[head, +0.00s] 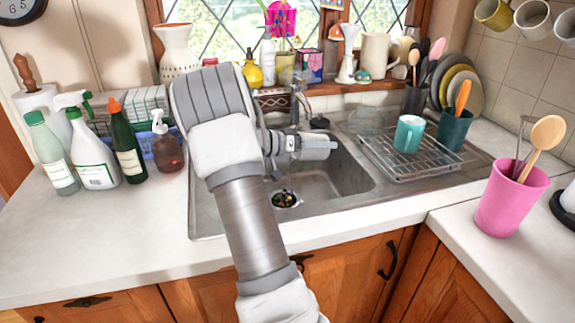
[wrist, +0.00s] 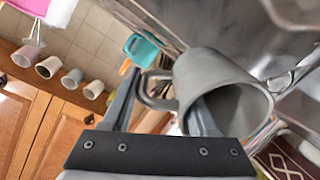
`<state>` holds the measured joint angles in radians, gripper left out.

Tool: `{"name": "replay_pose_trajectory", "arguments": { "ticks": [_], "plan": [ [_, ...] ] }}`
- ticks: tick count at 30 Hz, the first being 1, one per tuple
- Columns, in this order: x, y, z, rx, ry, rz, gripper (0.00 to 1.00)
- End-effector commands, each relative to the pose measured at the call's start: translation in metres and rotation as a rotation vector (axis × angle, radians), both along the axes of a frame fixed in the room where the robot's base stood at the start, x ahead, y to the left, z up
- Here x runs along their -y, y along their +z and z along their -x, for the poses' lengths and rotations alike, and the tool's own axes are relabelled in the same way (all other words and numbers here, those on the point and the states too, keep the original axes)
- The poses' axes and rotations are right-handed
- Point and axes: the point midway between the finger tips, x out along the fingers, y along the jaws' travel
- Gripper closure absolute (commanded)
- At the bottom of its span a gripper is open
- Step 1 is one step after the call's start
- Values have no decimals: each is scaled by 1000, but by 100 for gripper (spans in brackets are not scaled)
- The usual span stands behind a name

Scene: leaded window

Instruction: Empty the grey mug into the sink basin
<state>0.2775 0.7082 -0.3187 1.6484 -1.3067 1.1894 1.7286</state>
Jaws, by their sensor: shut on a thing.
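The grey mug (wrist: 225,75) is large in the wrist view, its rim turned toward the lower right of that picture. Its inside is dark, and I cannot tell what is in it. My gripper (wrist: 165,90) is shut on it on the handle side, one finger overlapping the mug. In the head view my gripper (head: 303,144) is above the sink basin (head: 335,180), left of the drying rack, partly hidden by my arm. The mug cannot be made out clearly there. The drain (head: 285,199), with small coloured bits in it, shows at the basin's bottom.
A teal mug (head: 408,134) stands on the wire drying rack (head: 440,166) right of the basin. Bottles, including a brown soap dispenser (head: 166,150), stand on the left. A pink utensil cup (head: 512,200) is on the right counter. Mugs hang at upper right. The front counter is clear.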

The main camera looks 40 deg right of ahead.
Motion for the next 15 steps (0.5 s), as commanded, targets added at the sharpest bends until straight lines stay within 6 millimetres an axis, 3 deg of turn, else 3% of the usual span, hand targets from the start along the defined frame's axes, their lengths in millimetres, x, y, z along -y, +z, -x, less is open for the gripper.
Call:
{"name": "replay_pose_trajectory", "arguments": {
  "ticks": [15],
  "plan": [
    [-6,4,-2,-21,-2,48,100]
  ]
}}
